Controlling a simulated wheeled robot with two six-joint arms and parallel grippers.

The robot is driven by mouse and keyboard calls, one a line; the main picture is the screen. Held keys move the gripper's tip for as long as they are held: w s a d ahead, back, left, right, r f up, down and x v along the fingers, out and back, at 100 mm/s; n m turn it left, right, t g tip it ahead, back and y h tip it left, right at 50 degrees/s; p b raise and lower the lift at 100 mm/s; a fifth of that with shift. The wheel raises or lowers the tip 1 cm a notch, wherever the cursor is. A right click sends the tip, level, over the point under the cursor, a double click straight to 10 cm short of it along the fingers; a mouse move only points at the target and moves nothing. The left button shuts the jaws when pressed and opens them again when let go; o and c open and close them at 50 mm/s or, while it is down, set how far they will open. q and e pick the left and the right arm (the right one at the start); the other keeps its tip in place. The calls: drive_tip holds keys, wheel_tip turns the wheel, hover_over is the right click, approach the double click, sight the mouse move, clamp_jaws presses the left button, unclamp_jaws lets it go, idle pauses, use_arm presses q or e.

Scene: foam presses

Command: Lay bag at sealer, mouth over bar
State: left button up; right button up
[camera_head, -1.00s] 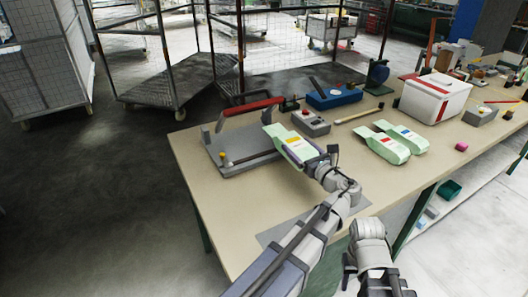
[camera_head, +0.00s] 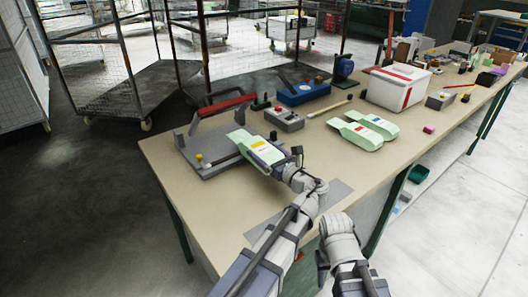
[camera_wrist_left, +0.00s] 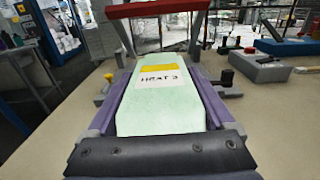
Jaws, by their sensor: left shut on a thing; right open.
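My left gripper (camera_head: 283,160) is shut on a pale green bag (camera_wrist_left: 160,112) with a yellow stripe and a label reading "HEAT 3". In the left wrist view the purple fingers flank the bag. The sealer (camera_head: 192,166) is a grey base with a raised red arm (camera_head: 225,104). The bag's far end reaches over the right part of the sealer, below the red arm's level; I cannot tell whether it touches the bar. The red arm also shows in the left wrist view (camera_wrist_left: 160,10). My right gripper (camera_head: 322,268) is open and empty at the table's front side.
Two more green bags, one with a red stripe (camera_head: 350,133) and one with a blue stripe (camera_head: 375,124), lie to the right. A grey control box (camera_head: 286,120), a blue device (camera_head: 303,93) and a white bin (camera_head: 396,88) stand behind. Bare tabletop lies in front of the bags.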

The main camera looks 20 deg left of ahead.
use_arm(q)
drive_tip(key=shift+f+b, duration=3.1)
drive_tip(key=shift+f, duration=0.35)
drive_tip(key=o, duration=1.1)
